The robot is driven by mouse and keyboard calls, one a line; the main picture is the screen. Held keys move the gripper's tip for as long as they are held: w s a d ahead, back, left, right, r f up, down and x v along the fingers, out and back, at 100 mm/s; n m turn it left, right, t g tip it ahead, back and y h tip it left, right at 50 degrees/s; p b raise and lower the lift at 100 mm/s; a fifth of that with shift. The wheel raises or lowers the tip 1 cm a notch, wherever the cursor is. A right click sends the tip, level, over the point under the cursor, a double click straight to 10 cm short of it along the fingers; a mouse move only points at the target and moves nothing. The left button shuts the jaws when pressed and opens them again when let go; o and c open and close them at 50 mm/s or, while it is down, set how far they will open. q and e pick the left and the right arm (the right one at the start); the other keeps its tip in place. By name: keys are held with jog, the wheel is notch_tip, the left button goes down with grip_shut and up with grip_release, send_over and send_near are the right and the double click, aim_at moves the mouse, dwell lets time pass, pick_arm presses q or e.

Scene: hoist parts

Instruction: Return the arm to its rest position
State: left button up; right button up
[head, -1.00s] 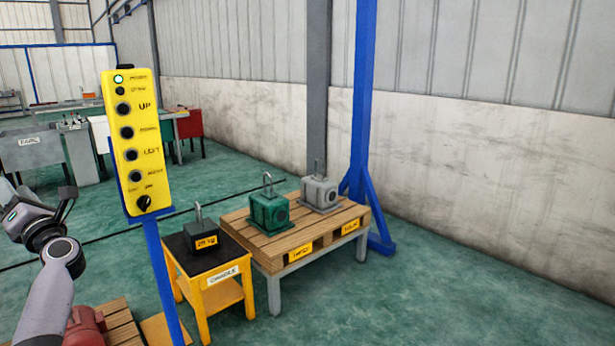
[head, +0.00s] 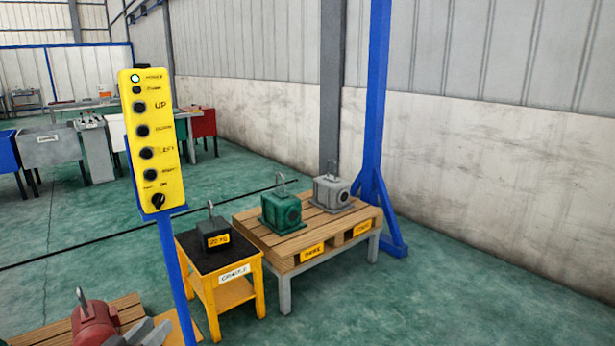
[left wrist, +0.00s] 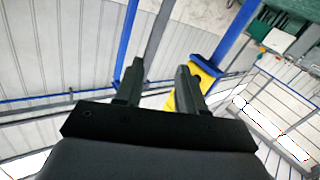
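My left gripper (left wrist: 160,68) is in the left wrist view, its two dark fingers apart with nothing held between them. My right gripper is not in view.
The red motor (head: 95,325) sits on a pallet at lower left. A black 20 kg weight (head: 213,238) stands on the yellow cradle stand (head: 238,300). A green hoist unit (head: 281,210) and a grey one (head: 332,192) sit on a raised pallet (head: 275,240). Right floor is clear.

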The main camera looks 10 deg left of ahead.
pick_arm(q)
jog(key=s+d+f+m+g, duration=0.45)
jog(key=s+f, duration=0.35)
jog(key=s, duration=0.2)
jog(key=s+d+f+m+g, duration=0.35)
jog(key=s+d+f, duration=0.25)
jog(key=s+f, duration=0.35)
jog(key=d+n+t, duration=0.1)
jog(key=d+n, duration=0.3)
jog(key=d, duration=0.4)
jog(key=shift+d+r+h, duration=0.3)
jog(key=shift+d+r, duration=0.05)
jog(key=shift+r, duration=0.05)
